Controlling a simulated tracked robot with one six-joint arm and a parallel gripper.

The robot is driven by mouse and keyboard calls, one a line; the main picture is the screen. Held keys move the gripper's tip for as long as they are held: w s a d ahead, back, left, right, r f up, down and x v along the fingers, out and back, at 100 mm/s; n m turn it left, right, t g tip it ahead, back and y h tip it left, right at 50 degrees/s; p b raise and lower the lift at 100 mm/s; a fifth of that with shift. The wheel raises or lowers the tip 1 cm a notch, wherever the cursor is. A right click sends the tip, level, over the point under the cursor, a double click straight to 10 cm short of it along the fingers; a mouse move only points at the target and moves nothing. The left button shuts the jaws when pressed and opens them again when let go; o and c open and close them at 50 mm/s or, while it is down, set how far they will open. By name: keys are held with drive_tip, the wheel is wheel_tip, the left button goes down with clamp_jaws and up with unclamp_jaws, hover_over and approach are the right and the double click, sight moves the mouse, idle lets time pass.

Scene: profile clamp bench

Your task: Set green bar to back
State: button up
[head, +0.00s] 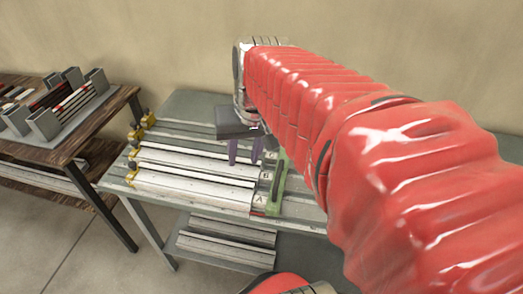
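The green bar (277,184) is a narrow strip at the right ends of the pale profiles on the grey bench. It runs from the front edge toward the back, beside dark blocks marked A (259,199) and B (265,175). My gripper (244,152) points down over the back part of the bench, left of the bar's far end. Its two purple fingers stand apart with no object visible between them. My red arm covers the bench right of the bar and may hide part of its far end.
Several pale profiles (192,188) lie side by side, with yellow end pieces (131,177) at their left ends. More profiles (226,241) lie on the lower shelf. A wooden table (62,150) with grey racks stands at left. A beige wall closes the back.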

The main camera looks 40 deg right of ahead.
sight(280, 170)
drive_tip(key=s+d+m+g+y, duration=0.1)
drive_tip(key=d+m, duration=0.4)
drive_tip(key=d, duration=1)
drive_tip(key=shift+f+y, duration=0.3)
drive_tip(key=shift+d, duration=0.1)
drive_tip(key=x, duration=1.3)
drive_tip(key=shift+s+f, duration=0.15)
drive_tip(key=shift+f, duration=0.3)
drive_tip(key=shift+c, duration=0.7)
clamp_jaws()
